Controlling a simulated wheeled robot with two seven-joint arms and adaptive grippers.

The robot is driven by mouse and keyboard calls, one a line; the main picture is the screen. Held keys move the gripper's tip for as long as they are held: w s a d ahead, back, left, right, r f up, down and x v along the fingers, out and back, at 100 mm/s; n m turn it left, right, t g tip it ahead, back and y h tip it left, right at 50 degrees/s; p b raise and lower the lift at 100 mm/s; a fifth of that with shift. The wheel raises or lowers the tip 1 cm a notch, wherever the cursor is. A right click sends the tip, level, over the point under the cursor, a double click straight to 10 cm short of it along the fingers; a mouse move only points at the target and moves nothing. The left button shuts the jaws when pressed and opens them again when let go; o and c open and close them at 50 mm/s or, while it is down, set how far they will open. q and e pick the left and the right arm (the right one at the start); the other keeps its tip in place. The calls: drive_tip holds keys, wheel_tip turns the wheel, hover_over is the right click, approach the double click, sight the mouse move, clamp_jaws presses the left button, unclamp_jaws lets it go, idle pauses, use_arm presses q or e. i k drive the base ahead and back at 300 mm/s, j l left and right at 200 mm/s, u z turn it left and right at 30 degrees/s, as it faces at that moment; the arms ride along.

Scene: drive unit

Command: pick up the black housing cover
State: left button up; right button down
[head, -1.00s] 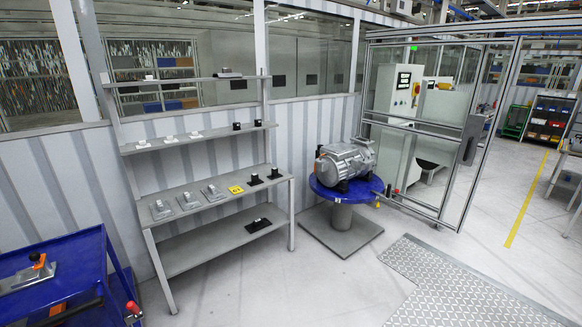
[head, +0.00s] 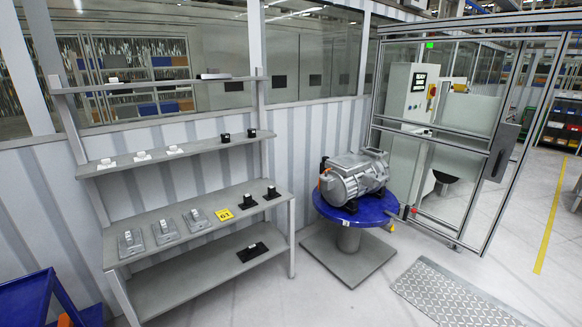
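Several black parts stand on the grey shelf rack (head: 215,279); I cannot tell for sure which is the housing cover. A flat black part (head: 252,251) with a small raised piece lies on the lowest shelf. Two small black parts, one at left (head: 247,201) and one at right (head: 272,192), stand on the broad shelf beside a yellow marker (head: 224,214). Two more black pieces, left (head: 225,138) and right (head: 251,133), are on the shelf above. Neither of my grippers is in view.
Grey parts (head: 165,231) stand on the broad shelf, white ones (head: 142,155) above. A silver drive unit (head: 353,178) rests on a blue round table (head: 377,210) right of the rack. A blue cart (head: 27,299) is at lower left. Floor before the rack is clear.

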sight(256, 250)
drive_tip(key=i, duration=1.05)
drive_tip(key=i+u, duration=0.1)
drive_tip(key=i, duration=0.45)
drive_tip(key=i+l+u, duration=0.15)
drive_tip(key=i, duration=0.35)
drive_tip(key=i+l+u, duration=0.15)
drive_tip(key=i+u, duration=0.15)
drive_tip(key=i, duration=0.2)
drive_tip(key=i+l+u, duration=0.25)
drive_tip(key=i, duration=0.25)
